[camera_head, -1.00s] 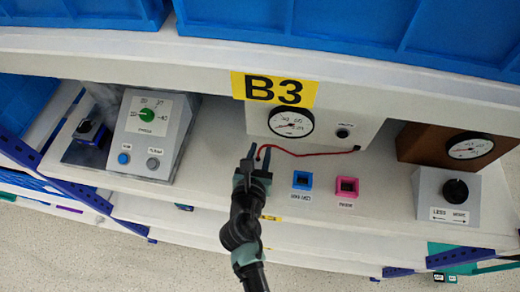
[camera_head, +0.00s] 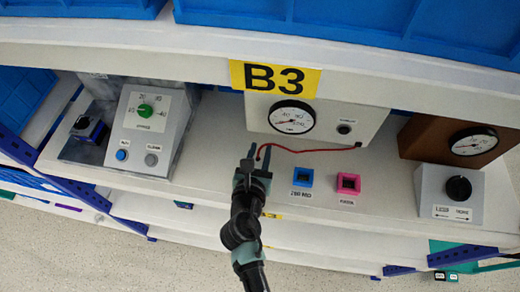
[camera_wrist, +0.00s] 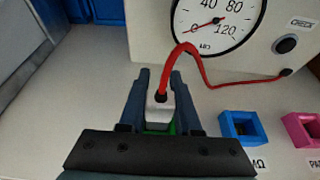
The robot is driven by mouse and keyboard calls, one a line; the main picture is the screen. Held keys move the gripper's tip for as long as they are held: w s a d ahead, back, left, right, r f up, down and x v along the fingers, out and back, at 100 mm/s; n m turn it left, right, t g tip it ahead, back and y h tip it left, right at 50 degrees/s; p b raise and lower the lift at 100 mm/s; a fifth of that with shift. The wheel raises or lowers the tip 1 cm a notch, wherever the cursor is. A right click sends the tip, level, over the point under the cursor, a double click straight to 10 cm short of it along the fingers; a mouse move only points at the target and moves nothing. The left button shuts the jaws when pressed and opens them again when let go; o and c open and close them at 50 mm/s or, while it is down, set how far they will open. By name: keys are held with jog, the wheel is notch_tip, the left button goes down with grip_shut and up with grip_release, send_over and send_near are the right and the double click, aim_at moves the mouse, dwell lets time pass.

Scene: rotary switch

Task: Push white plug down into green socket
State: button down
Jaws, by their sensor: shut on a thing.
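My gripper (camera_head: 259,160) is over the shelf in front of the white gauge box. In the wrist view, its two dark fingers (camera_wrist: 160,84) are closed on the white plug (camera_wrist: 158,107), one on each side. A red cable leaves the plug's top. The green socket (camera_wrist: 158,129) shows only as a bit of green just below the plug, between the fingers. The rest of it is hidden. I cannot tell how deep the plug sits in the socket.
A blue socket (camera_head: 303,177) and a pink socket (camera_head: 348,184) stand to the right. The red cable (camera_head: 300,151) runs to the gauge box (camera_head: 350,112) behind. A box with a green dial (camera_head: 145,130) is at left, and a black knob box (camera_head: 450,205) at right.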

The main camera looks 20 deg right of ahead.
jog(key=shift+f+b, duration=0.5)
jog(key=shift+f, duration=0.3)
jog(key=c, duration=0.5)
grip_release()
jog(key=b+v, duration=0.2)
jog(key=v, duration=1.1)
